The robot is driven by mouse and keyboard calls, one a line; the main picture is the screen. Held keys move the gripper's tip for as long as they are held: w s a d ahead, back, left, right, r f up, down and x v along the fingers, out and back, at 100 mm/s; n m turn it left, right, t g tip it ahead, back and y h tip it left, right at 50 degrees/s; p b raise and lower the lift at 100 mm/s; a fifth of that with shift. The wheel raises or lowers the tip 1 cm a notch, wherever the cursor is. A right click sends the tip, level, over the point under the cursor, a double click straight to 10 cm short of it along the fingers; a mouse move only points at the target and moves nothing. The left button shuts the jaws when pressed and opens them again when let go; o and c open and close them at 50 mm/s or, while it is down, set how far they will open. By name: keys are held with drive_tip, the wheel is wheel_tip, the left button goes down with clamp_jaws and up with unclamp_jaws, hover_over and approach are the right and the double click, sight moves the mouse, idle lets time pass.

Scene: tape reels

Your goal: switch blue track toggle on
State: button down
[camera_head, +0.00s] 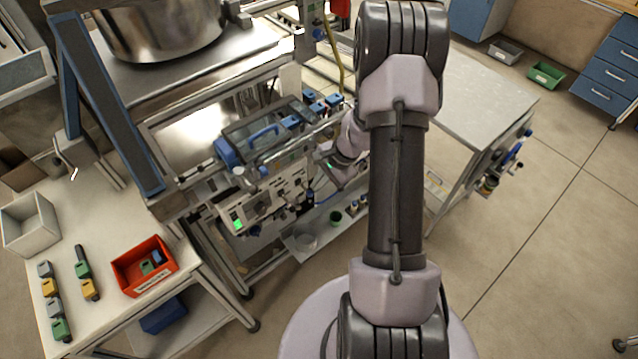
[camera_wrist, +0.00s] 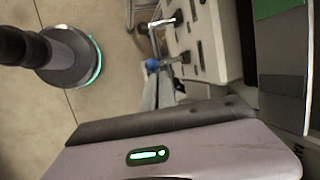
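The control panel (camera_head: 262,203) is a pale box on the front of the metal frame, with a small green-lit screen (camera_head: 238,225) at its left end and several dark switches. In the wrist view, a pale panel (camera_wrist: 212,40) shows a lever with a blue ball end (camera_wrist: 152,65) and a silver lever (camera_wrist: 163,22) above it. I cannot tell whether the blue-ended lever is the blue track toggle, or its on/off position. My gripper (camera_head: 333,168) is right of the panel, seemingly apart from it. Its fingers are too small and partly hidden to read.
A clear-lidded tray with a blue handle (camera_head: 262,136) sits above the panel. A white table (camera_head: 105,235) at left carries a red bin (camera_head: 143,268) and colored blocks. A grey table (camera_head: 490,100) stands at right.

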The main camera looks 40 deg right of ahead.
drive_tip(key=shift+a+r, duration=0.1)
drive_tip(key=shift+r, duration=0.05)
drive_tip(key=shift+r+p, duration=0.45)
drive_tip(key=shift+r, duration=0.25)
